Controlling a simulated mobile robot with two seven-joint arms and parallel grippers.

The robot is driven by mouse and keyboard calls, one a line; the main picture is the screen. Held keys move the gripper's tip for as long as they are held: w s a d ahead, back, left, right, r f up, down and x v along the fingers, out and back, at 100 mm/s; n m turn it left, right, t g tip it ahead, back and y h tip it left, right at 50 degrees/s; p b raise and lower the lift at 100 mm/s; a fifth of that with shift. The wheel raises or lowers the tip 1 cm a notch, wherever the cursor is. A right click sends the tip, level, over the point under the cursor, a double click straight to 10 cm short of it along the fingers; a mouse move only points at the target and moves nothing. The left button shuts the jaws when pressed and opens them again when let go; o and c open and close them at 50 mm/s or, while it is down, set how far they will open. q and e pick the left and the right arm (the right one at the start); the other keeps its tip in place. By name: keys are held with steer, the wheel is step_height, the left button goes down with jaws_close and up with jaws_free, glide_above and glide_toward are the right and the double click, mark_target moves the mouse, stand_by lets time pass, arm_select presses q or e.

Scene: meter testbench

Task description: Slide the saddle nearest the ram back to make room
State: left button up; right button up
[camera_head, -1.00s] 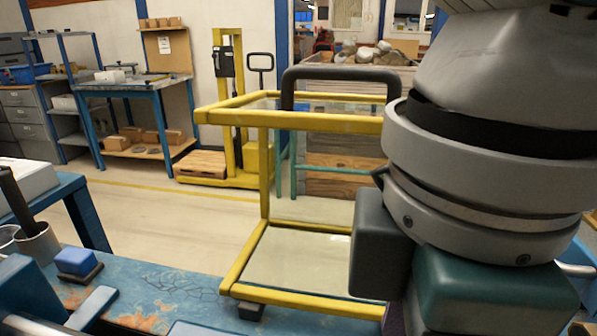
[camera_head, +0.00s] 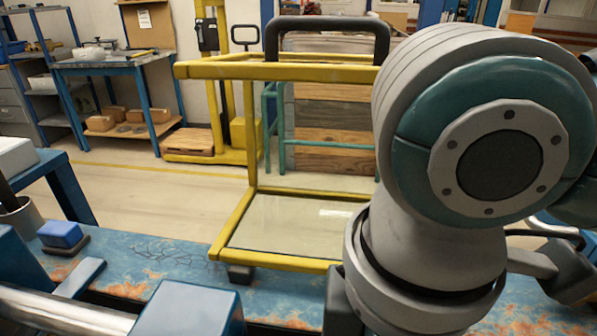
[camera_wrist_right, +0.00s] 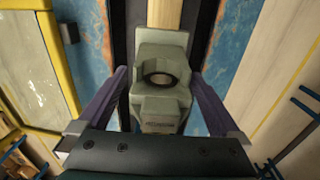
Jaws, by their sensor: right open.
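In the right wrist view a grey-green saddle (camera_wrist_right: 160,90) with a round dark-rimmed opening sits on a rail (camera_wrist_right: 158,14) over the blue bench. My right gripper (camera_wrist_right: 158,76) is open. Its two purple fingers stand on either side of the saddle, with a gap at least on part of each side; contact cannot be told. In the head view my right arm covers the right side, and the saddle is hidden. A silver cylinder (camera_head: 65,312) with blue blocks lies at the bottom left; whether it is the ram is unclear. My left gripper is not in view.
The bench top (camera_head: 140,255) is blue with rusty patches. A blue block (camera_head: 60,234) on a dark base and a grey cup (camera_head: 22,220) stand at its left. Open floor lies behind left.

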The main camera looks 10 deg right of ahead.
steer(key=shift+f, duration=0.45)
jaws_close()
stand_by(0.6)
